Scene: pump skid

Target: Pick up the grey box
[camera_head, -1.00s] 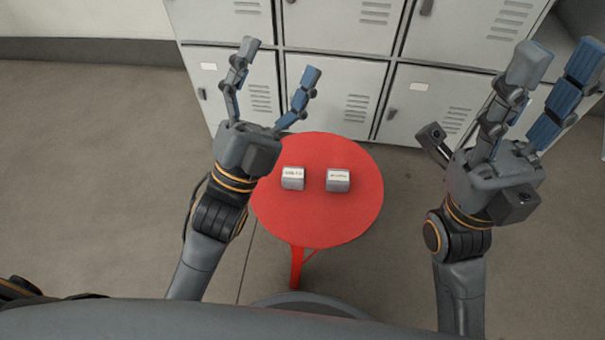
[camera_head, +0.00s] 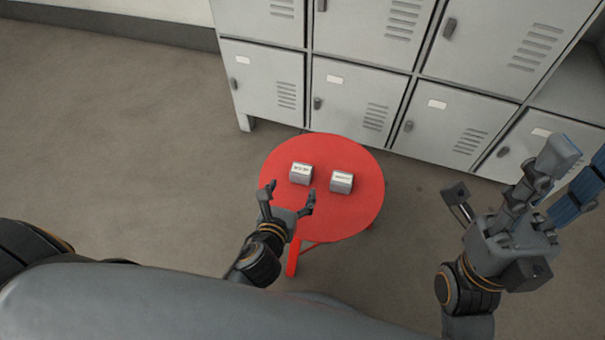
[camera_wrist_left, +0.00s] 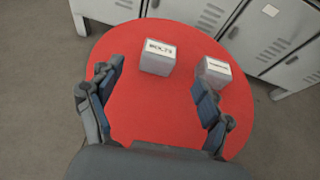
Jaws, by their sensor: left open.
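Two small grey boxes with white labels stand on a round red table. The left grey box (camera_head: 301,173) also shows in the left wrist view (camera_wrist_left: 157,60), where its label seems to read "BOLTS". The right grey box (camera_head: 341,182) also shows in the left wrist view (camera_wrist_left: 214,72); its label is too small to read. My left gripper (camera_head: 289,193) is open and empty at the table's near left edge, just short of the left box. In the left wrist view its fingers (camera_wrist_left: 160,80) spread on either side, below the boxes. My right gripper (camera_head: 578,180) is open and empty at the right, away from the table.
The red table (camera_head: 335,220) has bare surface around the boxes. Grey lockers (camera_head: 350,95) stand close behind it. The floor (camera_head: 130,140) to the left is clear.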

